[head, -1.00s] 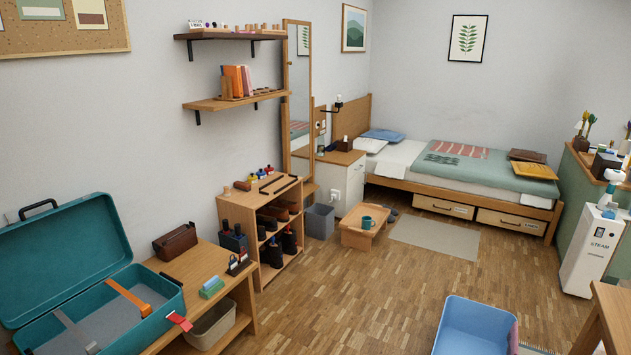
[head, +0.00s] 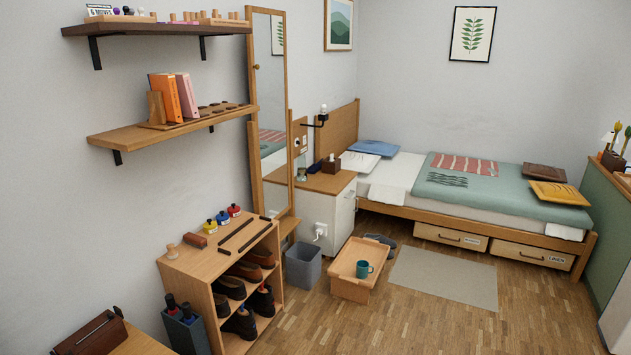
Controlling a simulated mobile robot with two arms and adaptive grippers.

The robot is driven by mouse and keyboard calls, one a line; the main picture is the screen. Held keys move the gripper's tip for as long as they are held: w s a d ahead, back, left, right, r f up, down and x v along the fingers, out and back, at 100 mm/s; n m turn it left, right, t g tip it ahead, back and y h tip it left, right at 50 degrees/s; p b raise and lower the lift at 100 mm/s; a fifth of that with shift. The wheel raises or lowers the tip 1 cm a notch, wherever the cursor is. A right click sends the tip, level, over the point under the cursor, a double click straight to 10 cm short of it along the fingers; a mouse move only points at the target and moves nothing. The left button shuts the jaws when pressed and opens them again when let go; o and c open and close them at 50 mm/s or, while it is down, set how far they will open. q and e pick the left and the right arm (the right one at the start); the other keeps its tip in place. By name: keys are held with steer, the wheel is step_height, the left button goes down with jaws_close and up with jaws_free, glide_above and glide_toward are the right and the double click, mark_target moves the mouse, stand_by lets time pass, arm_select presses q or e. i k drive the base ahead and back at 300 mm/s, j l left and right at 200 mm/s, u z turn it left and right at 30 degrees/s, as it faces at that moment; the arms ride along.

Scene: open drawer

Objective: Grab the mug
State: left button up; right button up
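A teal mug (head: 363,269) stands upright on a low wooden tray table (head: 348,290) on the floor, between the grey bin and the rug. The mug sits toward the right side of the table top, and its handle seems to point right. Neither of my grippers is in the head view, so I cannot see whether they are open or shut.
A grey bin (head: 303,266) and a white nightstand (head: 327,208) stand left of and behind the tray table. A shoe rack (head: 190,272) is at the left. A rug (head: 443,279) lies to the right, before the bed (head: 470,195). The wooden floor in front is clear.

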mark_target(362, 266)
steer(key=i+z, duration=0.2)
steer(key=i, duration=0.55)
steer(key=i+z, duration=0.2)
steer(key=i, duration=0.55)
steer(key=i+j+z, duration=0.15)
steer(key=i, duration=0.6)
